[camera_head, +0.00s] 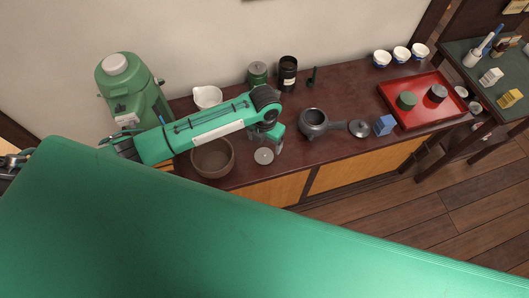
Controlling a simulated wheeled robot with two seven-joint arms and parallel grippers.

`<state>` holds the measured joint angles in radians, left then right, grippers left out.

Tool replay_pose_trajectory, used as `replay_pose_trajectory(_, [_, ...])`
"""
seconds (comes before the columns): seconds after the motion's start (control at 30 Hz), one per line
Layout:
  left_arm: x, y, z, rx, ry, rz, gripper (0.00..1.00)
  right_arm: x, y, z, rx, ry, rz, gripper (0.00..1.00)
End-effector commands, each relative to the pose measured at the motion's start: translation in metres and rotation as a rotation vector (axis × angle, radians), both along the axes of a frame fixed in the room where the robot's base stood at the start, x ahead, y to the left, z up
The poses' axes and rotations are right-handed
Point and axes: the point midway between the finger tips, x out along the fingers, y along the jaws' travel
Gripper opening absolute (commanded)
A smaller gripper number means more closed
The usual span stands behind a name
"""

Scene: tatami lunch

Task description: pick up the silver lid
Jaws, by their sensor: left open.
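A small round silver lid (264,156) lies on the dark wooden counter (240,175), near its front edge. My left gripper (273,136) is open just behind and above it, with its fingers pointing down. I cannot tell whether they touch the lid. A second, darker grey lid with a knob (359,128) lies right of a grey handled teapot (313,123). My right gripper is not in view.
A brown bowl (213,158) stands left of the silver lid. A white pouring bowl (207,97), a green canister (257,74) and a black canister (288,73) stand behind my arm. A blue block (384,125) and a red tray (425,112) are farther right.

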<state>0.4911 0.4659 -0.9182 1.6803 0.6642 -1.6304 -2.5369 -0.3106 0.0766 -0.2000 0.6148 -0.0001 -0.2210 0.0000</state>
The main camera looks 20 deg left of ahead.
Motion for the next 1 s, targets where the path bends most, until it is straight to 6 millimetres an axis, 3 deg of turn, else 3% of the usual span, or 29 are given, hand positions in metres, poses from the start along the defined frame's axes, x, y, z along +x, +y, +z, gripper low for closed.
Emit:
replay_pose_trajectory(0.17, [0.000, 0.000, -0.023, -0.001, 0.000, 0.001, 0.81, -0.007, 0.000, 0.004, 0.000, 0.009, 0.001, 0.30])
replay_pose_trajectory(0.47, [-0.004, 0.000, -0.050, -0.001, 0.004, 0.002, 0.81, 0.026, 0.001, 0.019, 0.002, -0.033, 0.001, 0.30])
replay_pose_trajectory(0.7, [-0.003, 0.001, -0.078, 0.000, 0.000, 0.001, 0.81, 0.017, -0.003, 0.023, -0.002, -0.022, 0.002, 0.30])
replay_pose_trajectory(0.97, [-0.003, 0.001, -0.080, -0.001, -0.003, 0.000, 0.81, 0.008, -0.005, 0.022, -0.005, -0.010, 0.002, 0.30])
replay_pose_trajectory(1.0, [-0.003, 0.001, -0.080, -0.001, -0.003, 0.000, 0.75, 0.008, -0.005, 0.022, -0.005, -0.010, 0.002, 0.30])
